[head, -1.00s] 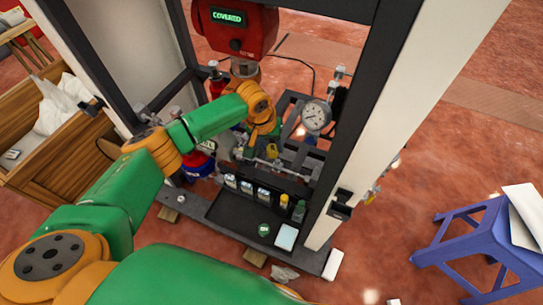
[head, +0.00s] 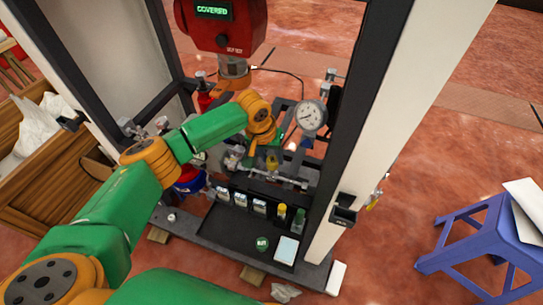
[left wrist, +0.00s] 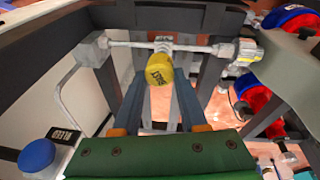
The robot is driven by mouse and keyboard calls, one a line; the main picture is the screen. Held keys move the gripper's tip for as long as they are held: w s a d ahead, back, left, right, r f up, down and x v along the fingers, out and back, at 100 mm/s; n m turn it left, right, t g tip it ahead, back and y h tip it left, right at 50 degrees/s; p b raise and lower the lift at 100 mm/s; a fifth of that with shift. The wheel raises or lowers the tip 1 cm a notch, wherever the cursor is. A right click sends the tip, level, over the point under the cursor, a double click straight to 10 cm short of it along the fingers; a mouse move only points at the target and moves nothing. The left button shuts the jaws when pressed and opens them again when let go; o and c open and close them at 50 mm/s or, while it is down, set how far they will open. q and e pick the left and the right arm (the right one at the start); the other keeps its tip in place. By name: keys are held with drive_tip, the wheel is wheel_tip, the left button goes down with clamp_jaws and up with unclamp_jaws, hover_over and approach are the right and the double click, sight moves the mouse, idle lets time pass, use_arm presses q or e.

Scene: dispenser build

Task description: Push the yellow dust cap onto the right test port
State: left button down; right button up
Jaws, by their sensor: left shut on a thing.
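The yellow dust cap (left wrist: 160,70) sits between the fingertips of my left gripper (left wrist: 162,82) in the left wrist view, with dark lettering on its side. The gripper is shut on it. The cap is in front of the middle tee of a grey metal pipe (left wrist: 195,48); I cannot tell whether it touches the tee. The port behind the cap is hidden. In the head view the cap (head: 272,161) shows as a small yellow spot below my orange left wrist, near the pipe (head: 265,178). My right gripper is not in view.
A dark frame with a white post (head: 375,120) surrounds the work area. A pressure gauge (head: 310,117) stands right of my wrist, and a red box (head: 222,22) reading "COVERED" hangs above. Small bottles (head: 298,220) stand on a black tray (head: 225,228). A blue stool (head: 475,238) is at right.

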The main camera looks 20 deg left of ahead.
use_arm(q)
drive_tip(key=shift+f+b, duration=0.75)
drive_tip(key=shift+f, duration=0.7)
idle(0.3)
idle(0.4)
drive_tip(key=shift+c, duration=0.2)
unclamp_jaws()
wheel_tip(320, 180, up, 6)
drive_tip(key=p, duration=0.8)
drive_tip(key=shift+r, duration=0.1)
idle(0.4)
